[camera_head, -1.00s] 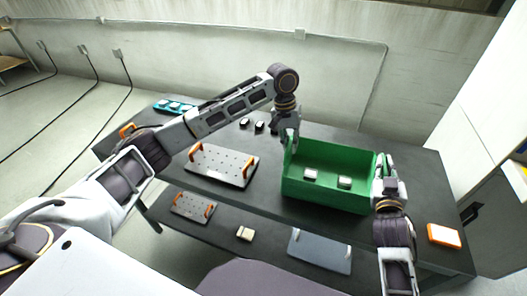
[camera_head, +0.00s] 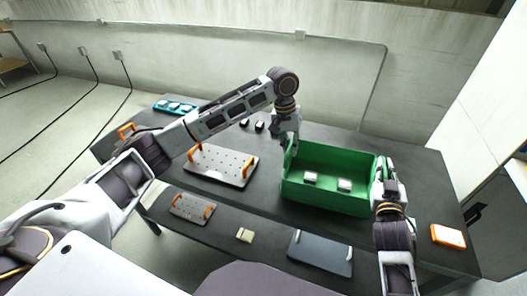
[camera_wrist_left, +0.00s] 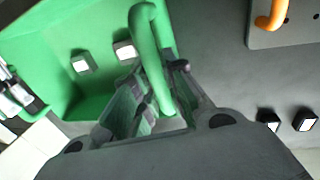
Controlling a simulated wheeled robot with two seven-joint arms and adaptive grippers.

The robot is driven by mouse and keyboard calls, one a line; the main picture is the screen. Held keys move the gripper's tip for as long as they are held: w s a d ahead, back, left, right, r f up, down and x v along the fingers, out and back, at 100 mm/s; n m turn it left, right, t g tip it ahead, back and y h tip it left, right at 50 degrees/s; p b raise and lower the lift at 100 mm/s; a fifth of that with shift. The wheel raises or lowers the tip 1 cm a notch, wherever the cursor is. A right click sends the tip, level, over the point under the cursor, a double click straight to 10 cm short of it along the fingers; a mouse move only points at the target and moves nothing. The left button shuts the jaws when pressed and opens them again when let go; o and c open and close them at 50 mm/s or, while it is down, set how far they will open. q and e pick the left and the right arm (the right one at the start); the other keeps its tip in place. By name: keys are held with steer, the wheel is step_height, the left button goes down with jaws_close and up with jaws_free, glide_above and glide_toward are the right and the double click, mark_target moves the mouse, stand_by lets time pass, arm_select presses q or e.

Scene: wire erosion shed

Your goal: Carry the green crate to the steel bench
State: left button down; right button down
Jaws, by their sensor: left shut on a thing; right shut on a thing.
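The green crate (camera_head: 328,204) stands upright on, or just above, the dark table (camera_head: 262,187); I cannot tell which. Two small pale blocks (camera_head: 310,178) lie inside it. My left gripper (camera_head: 290,143) is shut on the crate's left end. In the left wrist view, the gripper (camera_wrist_left: 150,112) closes around the green handle bar (camera_wrist_left: 148,50), and the crate floor and blocks show beyond it. My right gripper (camera_head: 383,172) is shut on the crate's right end; its fingertips are partly hidden.
A perforated plate with orange handles (camera_head: 222,167) lies left of the crate. Small black blocks (camera_head: 259,126) lie behind it, and a teal tray (camera_head: 174,106) sits at the far left. An orange-and-white box (camera_head: 448,235) is at the right. A lower shelf holds more plates (camera_head: 320,254).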

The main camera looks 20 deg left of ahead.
arm_select(q)
steer(key=shift+a+f, duration=0.15)
arm_select(e)
steer(key=shift+d, duration=0.1)
arm_select(q)
steer(key=c, duration=1.9)
jaws_free()
steer(key=shift+f, duration=0.1)
arm_select(e)
steer(key=c, duration=2)
jaws_free()
steer(key=shift+f, duration=0.2)
arm_select(q)
steer(key=o, duration=0.4)
arm_select(e)
steer(key=o, duration=0.4)
arm_select(q)
steer(key=shift+r, duration=0.6)
arm_select(e)
steer(key=shift+o, duration=0.4)
arm_select(q)
steer(key=shift+s+a+r, duration=0.1)
steer(key=shift+a+r, duration=0.15)
steer(key=shift+r, duration=0.85)
steer(key=shift+w+a+r, duration=0.1)
steer(key=shift+a+r, duration=0.2)
steer(key=shift+r, duration=0.85)
steer(key=shift+s+a+r, duration=0.1)
steer(key=shift+a+r, duration=0.15)
steer(key=shift+r, duration=0.85)
